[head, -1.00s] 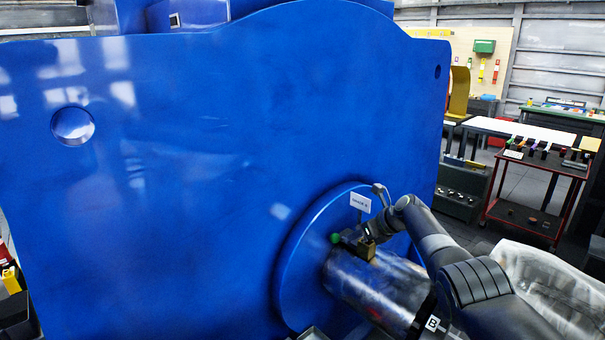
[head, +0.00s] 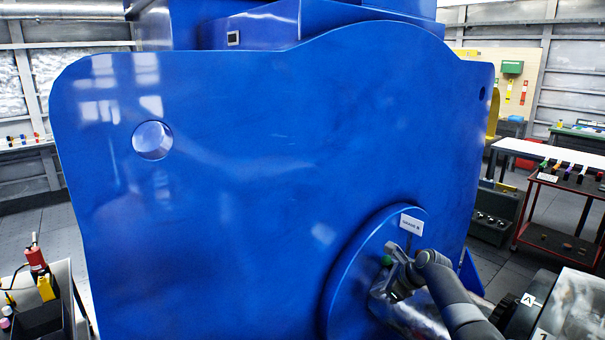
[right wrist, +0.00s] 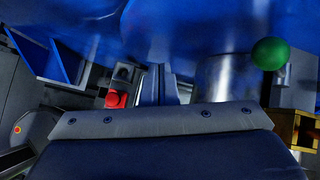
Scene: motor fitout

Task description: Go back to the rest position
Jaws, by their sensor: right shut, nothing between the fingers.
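My right gripper (right wrist: 160,84) is shut and empty, its fingers together in the middle of the right wrist view. In the head view my right arm (head: 455,303) comes in from the lower right and bends at the wrist in front of the round blue flange (head: 351,285). A shiny metal cylinder (head: 415,314) stands out from the flange beneath it. A green knob (head: 386,261) is close beside the wrist. In the right wrist view the green knob (right wrist: 270,53) lies right of the fingers, apart from them. My left gripper is not in view.
A big blue housing (head: 250,180) fills the middle. A red switch (right wrist: 117,98) and a brass block (right wrist: 296,128) sit near the right gripper in the wrist view.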

